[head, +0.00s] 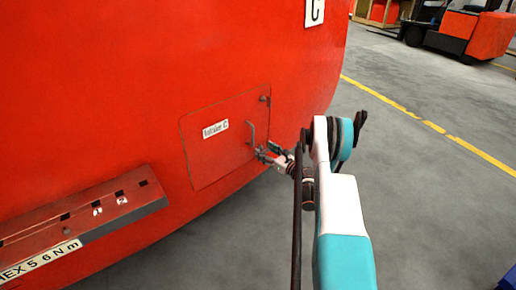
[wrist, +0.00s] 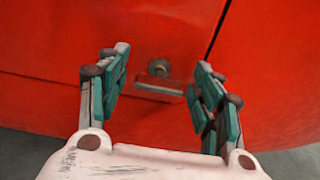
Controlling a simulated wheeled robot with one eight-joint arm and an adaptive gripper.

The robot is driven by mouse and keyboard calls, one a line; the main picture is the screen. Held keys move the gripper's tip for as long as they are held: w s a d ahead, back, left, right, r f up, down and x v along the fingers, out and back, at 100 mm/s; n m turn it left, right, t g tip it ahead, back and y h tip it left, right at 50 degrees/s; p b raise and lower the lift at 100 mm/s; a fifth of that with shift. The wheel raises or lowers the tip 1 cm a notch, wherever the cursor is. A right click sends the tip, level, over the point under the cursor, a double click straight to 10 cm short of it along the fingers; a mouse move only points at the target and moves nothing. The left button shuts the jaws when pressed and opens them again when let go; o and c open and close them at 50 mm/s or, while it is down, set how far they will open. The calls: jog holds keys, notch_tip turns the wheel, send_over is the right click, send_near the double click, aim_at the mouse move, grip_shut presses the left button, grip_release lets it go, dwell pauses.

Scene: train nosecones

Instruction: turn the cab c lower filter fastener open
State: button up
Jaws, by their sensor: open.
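The red cab nose carries a square filter panel (head: 215,150) with a white label and a bar handle (head: 251,132). An upper fastener (head: 264,98) sits at the panel's upper right. The lower fastener (wrist: 158,68) shows in the wrist view as a round grey stud with a flat red-grey tab below it, lying crosswise. In the head view my gripper hides it. My gripper (head: 266,152) is at the panel's lower right edge. In the wrist view my gripper (wrist: 161,60) is open, with one finger on each side of the fastener; contact cannot be told.
A sign with C (head: 315,11) marks the cab. A red ledge with slots (head: 85,215) juts out at lower left. Grey floor with a yellow line (head: 430,125) is clear at right. A forklift (head: 465,30) stands at the far right.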

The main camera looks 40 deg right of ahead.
jog(key=shift+w, duration=0.15)
jog(key=c, duration=1.1)
jog(key=shift+n, duration=0.3)
jog(key=n, duration=0.3)
jog(key=shift+n, duration=0.3)
jog(key=n, duration=0.4)
jog(key=shift+a+n, duration=0.1)
jog(key=shift+n, duration=0.2)
jog(key=n, duration=0.9)
jog(key=shift+f, duration=0.15)
